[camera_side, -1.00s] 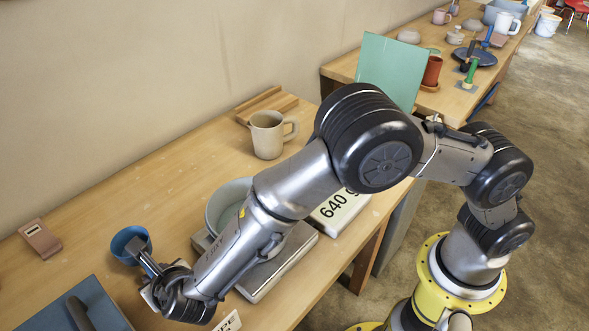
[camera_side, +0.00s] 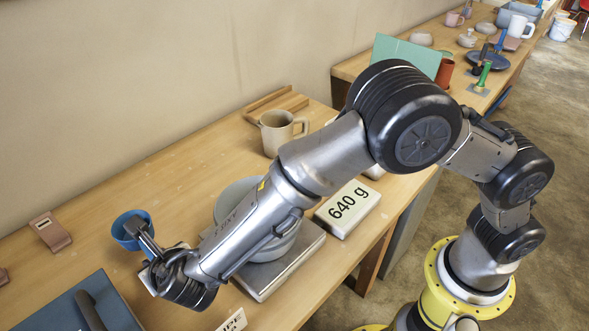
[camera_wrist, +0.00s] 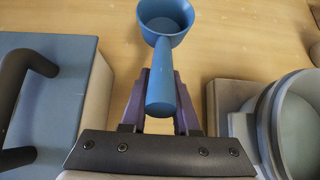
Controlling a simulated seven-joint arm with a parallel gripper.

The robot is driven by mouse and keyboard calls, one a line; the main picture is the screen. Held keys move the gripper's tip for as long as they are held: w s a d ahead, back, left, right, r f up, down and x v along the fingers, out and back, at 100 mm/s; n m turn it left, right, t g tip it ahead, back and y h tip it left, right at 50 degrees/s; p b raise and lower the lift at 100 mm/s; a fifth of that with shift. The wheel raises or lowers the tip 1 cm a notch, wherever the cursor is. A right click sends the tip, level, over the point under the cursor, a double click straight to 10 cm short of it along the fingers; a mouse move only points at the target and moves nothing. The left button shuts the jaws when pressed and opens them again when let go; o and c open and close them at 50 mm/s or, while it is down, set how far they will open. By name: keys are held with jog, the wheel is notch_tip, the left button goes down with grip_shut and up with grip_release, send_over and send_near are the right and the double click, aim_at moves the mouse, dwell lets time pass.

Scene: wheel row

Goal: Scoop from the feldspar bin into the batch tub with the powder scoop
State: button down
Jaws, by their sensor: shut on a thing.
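My gripper (camera_wrist: 161,98) is shut on the handle of the blue powder scoop (camera_wrist: 166,24). In the side view the scoop (camera_side: 127,233) is held out beyond my wrist, over bare wood; its cup shows blue inside with no powder visible. A grey-green tub (camera_side: 234,192), probably the batch tub, stands on a scale to the right of the gripper, partly hidden by my arm. A blue-topped box (camera_side: 62,312) with a dark handle, possibly the feldspar bin, is at the lower left; it appears closed. It also shows left in the wrist view (camera_wrist: 72,108).
The scale display (camera_side: 348,207) reads 640 g. A beige pitcher (camera_side: 276,133) stands behind it. A pinkish block (camera_side: 50,232) lies at the left. A label card (camera_side: 233,321) stands near the front edge, its text unclear. Bare table lies behind the scoop.

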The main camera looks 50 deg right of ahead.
jog(key=shift+r, duration=1.05)
jog(key=shift+r, duration=0.1)
